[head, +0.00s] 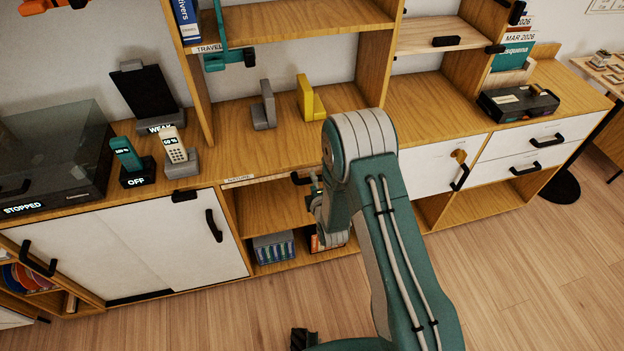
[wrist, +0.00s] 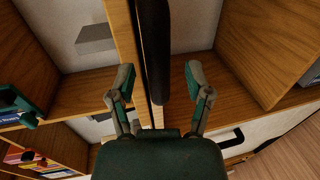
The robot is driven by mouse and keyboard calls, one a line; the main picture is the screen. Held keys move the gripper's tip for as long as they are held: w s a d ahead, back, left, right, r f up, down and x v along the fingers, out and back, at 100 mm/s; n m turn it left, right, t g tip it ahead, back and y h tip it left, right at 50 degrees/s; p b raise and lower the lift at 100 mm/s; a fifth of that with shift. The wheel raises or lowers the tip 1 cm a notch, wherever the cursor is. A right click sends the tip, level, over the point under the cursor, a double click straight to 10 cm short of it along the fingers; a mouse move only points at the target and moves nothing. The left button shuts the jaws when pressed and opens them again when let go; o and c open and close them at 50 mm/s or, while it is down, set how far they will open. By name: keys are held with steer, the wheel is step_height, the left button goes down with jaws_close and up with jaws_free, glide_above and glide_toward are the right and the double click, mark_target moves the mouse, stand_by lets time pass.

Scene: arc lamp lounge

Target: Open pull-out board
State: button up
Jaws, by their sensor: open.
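The pull-out board's front is a thin wooden edge (wrist: 124,35) under the cabinet top, in the wrist view. Its black bar handle (wrist: 153,45) runs down from the top of that view. The handle also shows in the head view (head: 301,178), just left of my arm. My gripper (wrist: 159,72) is open, one finger on each side of the handle in the wrist view. I cannot tell whether either finger touches it. In the head view my gripper (head: 316,195) is mostly hidden by my arm. The board looks flush with the cabinet.
An open compartment with books (head: 273,247) lies below. A white sliding door (head: 180,240) is to the left, a white door (head: 440,165) to the right. A grey bookend (head: 265,107) and yellow bookend (head: 309,98) stand on top. The wooden floor (head: 520,270) in front is clear.

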steer(key=shift+x, duration=0.9)
jaws_close()
steer(key=shift+s, duration=0.15)
